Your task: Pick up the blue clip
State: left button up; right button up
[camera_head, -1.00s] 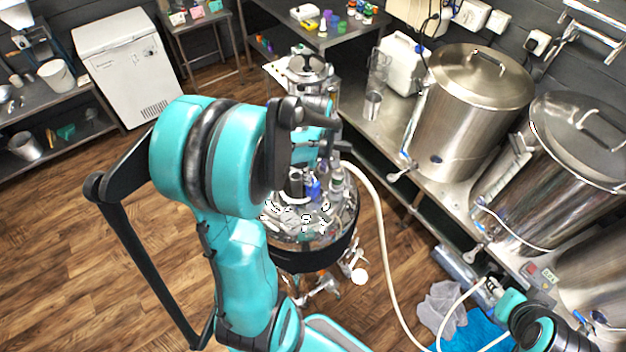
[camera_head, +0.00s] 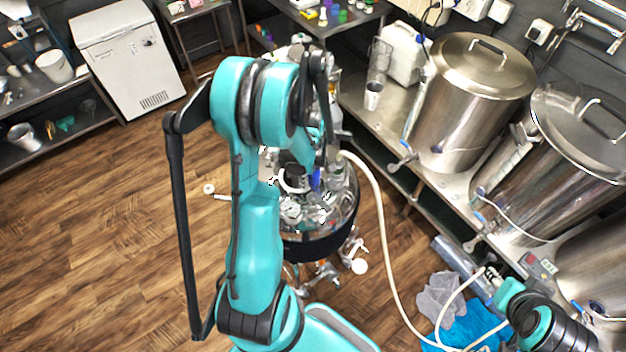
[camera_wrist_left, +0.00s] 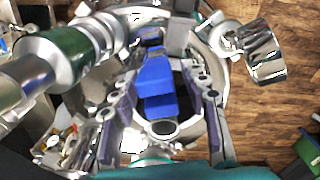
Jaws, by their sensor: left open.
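The blue clip (camera_wrist_left: 157,88) shows in the left wrist view as a bright blue body near the middle, between the two fingers of my left gripper (camera_wrist_left: 162,80). The fingers stand apart on either side of it. I cannot tell whether either finger touches it. In the head view a small patch of the blue clip (camera_head: 316,180) shows on top of the round steel vessel (camera_head: 345,215), among metal fittings. My left arm hides most of the left gripper there.
Metal fittings and valves crowd the vessel top around the clip. A pale hose (camera_head: 380,215) runs down from it. Large steel kettles (camera_head: 470,105) stand on the bench to the right. A white freezer (camera_head: 130,60) stands back left. The wooden floor (camera_head: 100,230) at left is clear.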

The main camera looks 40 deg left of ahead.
pick_arm(q)
grip_shut()
jog(key=shift+r, duration=0.1)
